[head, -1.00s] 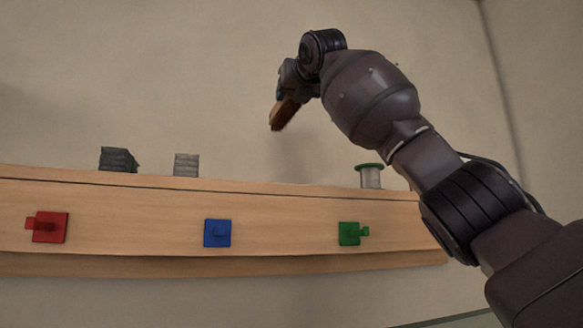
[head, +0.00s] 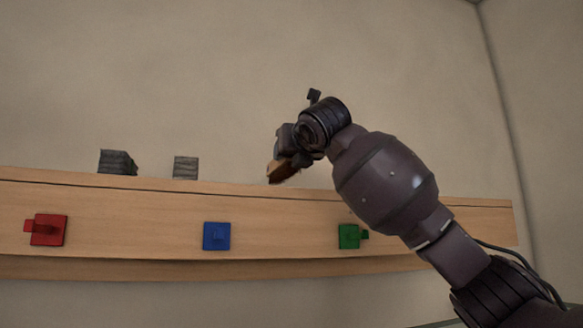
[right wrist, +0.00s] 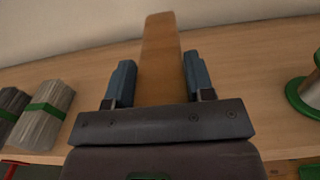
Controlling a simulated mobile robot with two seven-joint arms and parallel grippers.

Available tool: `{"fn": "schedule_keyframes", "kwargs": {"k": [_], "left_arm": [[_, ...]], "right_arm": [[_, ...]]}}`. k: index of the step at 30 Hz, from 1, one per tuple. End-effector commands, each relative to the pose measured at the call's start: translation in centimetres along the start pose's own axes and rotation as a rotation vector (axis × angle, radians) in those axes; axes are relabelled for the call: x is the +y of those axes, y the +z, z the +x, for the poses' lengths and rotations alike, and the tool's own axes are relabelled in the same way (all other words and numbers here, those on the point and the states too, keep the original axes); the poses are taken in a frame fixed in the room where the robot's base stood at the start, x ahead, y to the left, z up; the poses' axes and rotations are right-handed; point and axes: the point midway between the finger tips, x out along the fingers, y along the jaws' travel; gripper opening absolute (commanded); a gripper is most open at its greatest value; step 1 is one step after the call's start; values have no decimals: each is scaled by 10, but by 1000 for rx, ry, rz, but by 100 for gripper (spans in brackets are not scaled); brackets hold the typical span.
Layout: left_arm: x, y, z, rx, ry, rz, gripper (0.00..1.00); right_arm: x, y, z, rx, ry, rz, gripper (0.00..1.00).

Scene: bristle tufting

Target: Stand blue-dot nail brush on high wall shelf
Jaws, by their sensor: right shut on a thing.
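The nail brush (head: 281,171) is a brown wooden block, held low over the top of the wall shelf (head: 110,207). It also shows in the right wrist view (right wrist: 160,60), upright between the fingers. No blue dot is visible on it. My right gripper (head: 290,150) is shut on the brush, above the shelf between the blue and green markers; in the right wrist view its fingers (right wrist: 160,85) press both sides of the wood. I cannot tell whether the brush touches the shelf. The blue square marker (head: 217,236) is on the shelf front. My left gripper is not in view.
A green-rimmed spool (right wrist: 308,95) stands to the right. Red (head: 46,230) and green (head: 349,236) markers flank the blue one.

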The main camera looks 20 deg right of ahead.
Motion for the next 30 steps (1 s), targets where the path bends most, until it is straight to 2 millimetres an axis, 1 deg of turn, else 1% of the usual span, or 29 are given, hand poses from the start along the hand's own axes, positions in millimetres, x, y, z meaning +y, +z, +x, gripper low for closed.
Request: {"fn": "schedule_keyframes", "kwargs": {"k": [1,3,7,21,22,26,27,30], "left_arm": [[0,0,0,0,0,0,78],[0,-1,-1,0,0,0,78],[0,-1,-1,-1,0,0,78],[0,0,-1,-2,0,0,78],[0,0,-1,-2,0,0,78],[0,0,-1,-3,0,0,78],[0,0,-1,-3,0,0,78],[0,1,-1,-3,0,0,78]], "right_arm": [[0,-8,1,2,0,-1,20],[0,-17,1,3,0,-1,20],[0,-29,0,1,0,-1,20],[0,-35,0,0,0,0,20],[0,-35,0,1,0,0,52],[0,-35,0,1,0,0,72],[0,-35,0,1,0,0,74],[0,-35,0,1,0,0,74]]}}
